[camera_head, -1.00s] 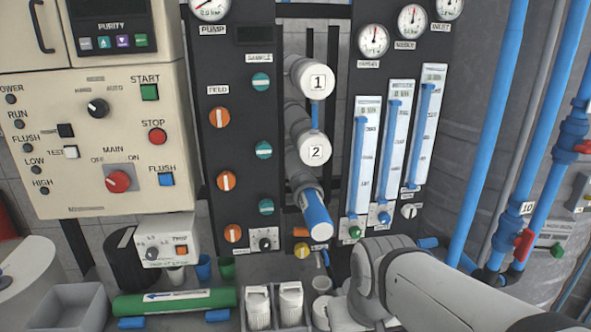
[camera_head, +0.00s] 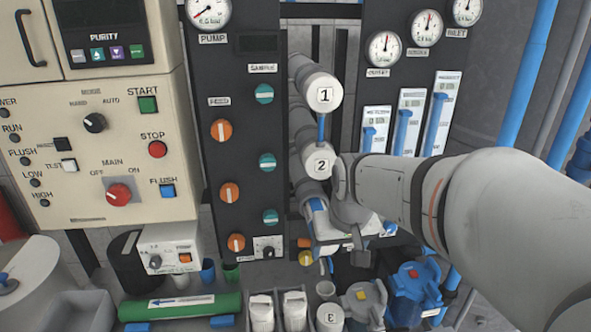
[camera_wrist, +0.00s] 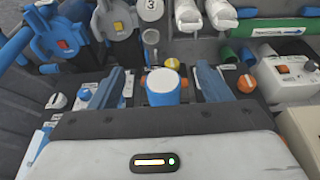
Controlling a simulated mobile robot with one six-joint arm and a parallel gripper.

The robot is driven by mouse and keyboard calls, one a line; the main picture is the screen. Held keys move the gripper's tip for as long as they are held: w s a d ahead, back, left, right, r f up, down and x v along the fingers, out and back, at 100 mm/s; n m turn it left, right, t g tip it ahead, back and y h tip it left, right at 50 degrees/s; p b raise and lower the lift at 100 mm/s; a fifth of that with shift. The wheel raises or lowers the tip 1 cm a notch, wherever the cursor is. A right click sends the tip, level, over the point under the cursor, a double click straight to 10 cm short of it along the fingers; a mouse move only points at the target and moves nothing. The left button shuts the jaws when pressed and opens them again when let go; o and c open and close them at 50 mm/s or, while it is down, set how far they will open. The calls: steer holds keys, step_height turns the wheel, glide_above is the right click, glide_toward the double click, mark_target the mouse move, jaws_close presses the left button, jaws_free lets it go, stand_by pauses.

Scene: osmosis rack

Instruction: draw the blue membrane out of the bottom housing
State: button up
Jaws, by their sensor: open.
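The blue membrane (camera_head: 317,206) sticks out of the open bottom housing (camera_head: 312,188), below the housings with caps 1 and 2; my gripper partly hides it. In the wrist view the membrane (camera_wrist: 162,90) shows as a blue cylinder with a pale round end. My gripper (camera_wrist: 160,76) is open, with one finger on each side of the membrane. A gap shows between each finger and the membrane in that view. In the head view my gripper (camera_head: 335,232) is in front of the bottom housing; its fingers are hard to make out.
A cap marked 3 (camera_head: 329,317) stands on the bench, with blue and grey clamps (camera_head: 415,285) at its right. Valve panels flank the housings closely.

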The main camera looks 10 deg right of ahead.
steer(key=shift+o, duration=1)
steer(key=w+r+p, duration=0.2)
steer(key=w+r, duration=0.2)
steer(key=w, duration=0.2)
steer(key=shift+w+r+t, duration=0.3)
steer(key=shift+w+r, duration=0.05)
steer(key=shift+w, duration=0.05)
steer(key=shift+w+f, duration=0.15)
steer(key=shift+w, duration=0.1)
steer(key=shift+b+x, duration=3.6)
steer(key=shift+x, duration=2.1)
steer(key=c, duration=1.2)
steer(key=shift+c, duration=0.6)
steer(key=s+b, duration=0.1)
steer(key=s, duration=1.1)
steer(key=shift+b, duration=0.4)
